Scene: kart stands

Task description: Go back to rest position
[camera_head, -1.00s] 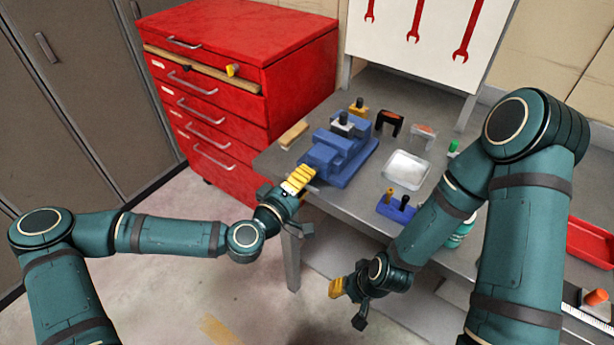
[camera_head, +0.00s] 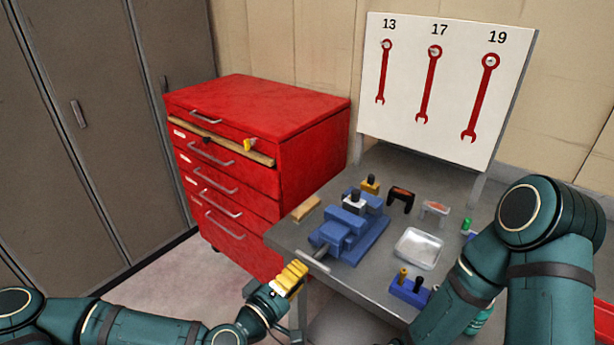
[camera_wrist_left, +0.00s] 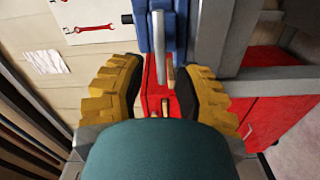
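My left gripper (camera_head: 290,281) is at the front left corner of the grey workbench (camera_head: 362,292), just below the bar handle of the blue vise (camera_head: 345,238). In the left wrist view, its yellow finger pads (camera_wrist_left: 160,92) stand wide apart with nothing held between them. The vise's metal handle (camera_wrist_left: 158,45) shows beyond the fingertips. My right arm (camera_head: 540,270) comes in at the lower right. Its gripper is below the picture's edge.
A red tool cabinet (camera_head: 315,145) stands left of the bench. A metal tray (camera_head: 418,249) and a blue holder (camera_head: 410,293) lie on the bench. A white board (camera_head: 400,115) with red wrenches stands behind. Grey lockers (camera_head: 75,170) are at the left.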

